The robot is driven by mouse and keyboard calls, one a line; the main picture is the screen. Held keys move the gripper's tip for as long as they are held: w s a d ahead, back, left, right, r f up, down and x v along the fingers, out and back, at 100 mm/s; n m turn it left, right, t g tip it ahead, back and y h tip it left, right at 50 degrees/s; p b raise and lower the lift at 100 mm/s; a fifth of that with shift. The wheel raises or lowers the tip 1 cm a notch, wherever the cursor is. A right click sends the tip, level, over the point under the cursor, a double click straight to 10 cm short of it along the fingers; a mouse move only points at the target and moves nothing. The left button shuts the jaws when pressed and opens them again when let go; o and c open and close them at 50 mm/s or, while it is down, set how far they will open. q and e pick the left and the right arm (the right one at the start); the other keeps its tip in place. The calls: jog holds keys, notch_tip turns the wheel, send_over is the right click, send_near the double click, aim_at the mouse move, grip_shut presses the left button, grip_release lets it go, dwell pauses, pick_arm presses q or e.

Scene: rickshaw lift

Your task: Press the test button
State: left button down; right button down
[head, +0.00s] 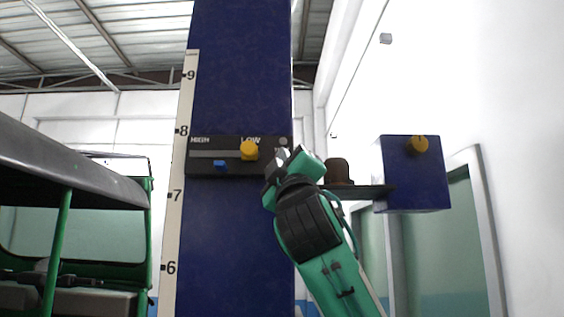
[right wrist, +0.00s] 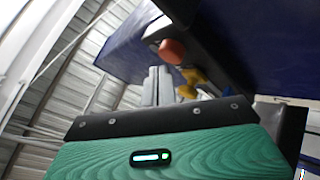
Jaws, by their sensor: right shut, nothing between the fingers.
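A black control panel (head: 229,168) with the words HIGH and LOW is on the blue column (head: 240,60). It carries a yellow knob (head: 249,150), a blue slider piece (head: 220,165) and a small grey round part (head: 283,141). My right gripper (head: 283,157) is at the panel's right end and covers part of it. In the right wrist view, its grey fingers (right wrist: 157,75) are shut and empty, pointing up close to a red round button (right wrist: 172,51). I cannot tell whether they touch. No red button shows in the head view. My left gripper is not in view.
A green vehicle with a grey roof (head: 80,165) stands at the left. A height scale (head: 178,190) runs up the column. A dark shelf with a brown object (head: 338,170) and a blue box (head: 408,180) with a yellow knob (head: 419,145) are right of my gripper.

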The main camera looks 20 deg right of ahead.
jog(key=shift+s, duration=0.3)
jog(key=s+b, duration=0.1)
jog(key=s, duration=0.1)
jog(key=s+a+b, duration=0.1)
jog(key=s, duration=0.1)
jog(key=shift+s+a, duration=0.2)
jog(key=shift+s, duration=0.1)
dwell(0.9)
